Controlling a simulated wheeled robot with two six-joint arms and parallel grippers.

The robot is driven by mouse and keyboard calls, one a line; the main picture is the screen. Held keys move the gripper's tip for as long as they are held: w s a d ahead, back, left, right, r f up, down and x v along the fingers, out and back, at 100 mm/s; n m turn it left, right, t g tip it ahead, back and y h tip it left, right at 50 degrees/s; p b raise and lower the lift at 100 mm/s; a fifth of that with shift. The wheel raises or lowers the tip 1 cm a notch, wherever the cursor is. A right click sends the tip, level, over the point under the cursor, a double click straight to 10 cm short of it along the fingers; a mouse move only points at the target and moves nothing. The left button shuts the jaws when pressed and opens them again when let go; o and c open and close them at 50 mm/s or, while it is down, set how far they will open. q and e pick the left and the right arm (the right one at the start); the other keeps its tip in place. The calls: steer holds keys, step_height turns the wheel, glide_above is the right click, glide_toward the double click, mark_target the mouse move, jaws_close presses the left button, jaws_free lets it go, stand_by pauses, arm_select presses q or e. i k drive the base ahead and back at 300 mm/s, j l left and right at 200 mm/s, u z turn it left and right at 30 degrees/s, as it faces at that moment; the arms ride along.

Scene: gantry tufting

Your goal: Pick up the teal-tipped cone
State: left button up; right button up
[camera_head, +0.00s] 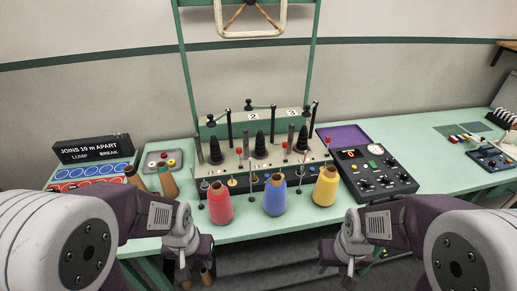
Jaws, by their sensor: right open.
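Two slim cones stand at the left of the green table, behind my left arm. One is a brown and teal cone (168,181), the only one here with teal on it; its base is partly hidden by my arm. Beside it to the left is a darker brown cone (133,175). My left gripper (182,270) hangs low in front of the table edge, apart from the cones; its fingers are too small and dark to read. My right gripper (350,264) is open in front of the table edge at the right, touching nothing.
Red (220,204), blue (275,196) and yellow (326,187) thread cones stand along the front, before a rack with dark posts (260,146). A black control box (374,174) is to the right. A grey tray (153,158) and a sign (93,148) are at left.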

mark_target(170, 190)
steer(key=i+u, duration=0.1)
steer(key=u, duration=0.3)
steer(key=i+u, duration=0.1)
steer(key=u, duration=0.35)
steer(key=i+u, duration=0.1)
steer(key=u, duration=0.3)
steer(key=i+u, duration=0.1)
steer(key=u, duration=0.35)
steer(key=i+u, duration=0.1)
steer(key=u, duration=0.3)
steer(key=l+u, duration=0.2)
steer(key=u, duration=0.25)
steer(key=i, duration=0.05)
